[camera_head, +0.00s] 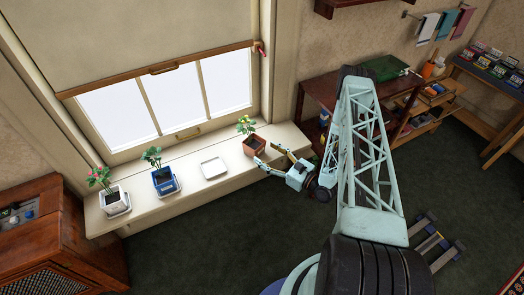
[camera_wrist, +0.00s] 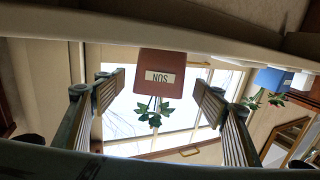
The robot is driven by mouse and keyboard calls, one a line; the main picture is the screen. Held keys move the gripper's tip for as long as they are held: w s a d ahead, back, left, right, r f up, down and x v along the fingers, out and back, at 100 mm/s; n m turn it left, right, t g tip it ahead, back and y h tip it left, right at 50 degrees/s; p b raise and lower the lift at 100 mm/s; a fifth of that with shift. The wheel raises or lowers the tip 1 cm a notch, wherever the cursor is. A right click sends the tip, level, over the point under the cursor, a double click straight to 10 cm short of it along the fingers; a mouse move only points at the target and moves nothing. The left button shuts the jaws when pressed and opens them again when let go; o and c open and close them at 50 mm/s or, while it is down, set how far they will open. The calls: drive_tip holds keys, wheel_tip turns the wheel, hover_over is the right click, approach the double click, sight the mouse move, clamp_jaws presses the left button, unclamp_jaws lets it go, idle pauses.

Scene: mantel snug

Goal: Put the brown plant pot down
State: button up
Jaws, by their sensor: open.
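The brown plant pot (camera_head: 254,146), with a leafy plant, stands upright on the right part of the white window sill (camera_head: 236,178). In the wrist view the pot (camera_wrist: 161,60) appears upside down, with a pale label on its side, between the two fingers. My gripper (camera_head: 271,157) is open, just right of and in front of the pot, its fingers pointing toward it. The fingers also show in the wrist view (camera_wrist: 159,83), with gaps on both sides of the pot. The pot's base is not clearly visible.
An empty white square saucer (camera_head: 213,168) lies on the sill left of the brown pot. Further left stand a blue pot (camera_head: 165,182) and a white pot (camera_head: 115,199) with plants. A wooden cabinet (camera_head: 58,240) stands at left; a reddish table (camera_head: 320,88) stands right of the sill.

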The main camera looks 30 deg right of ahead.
drive_tip(key=shift+v, duration=1.3)
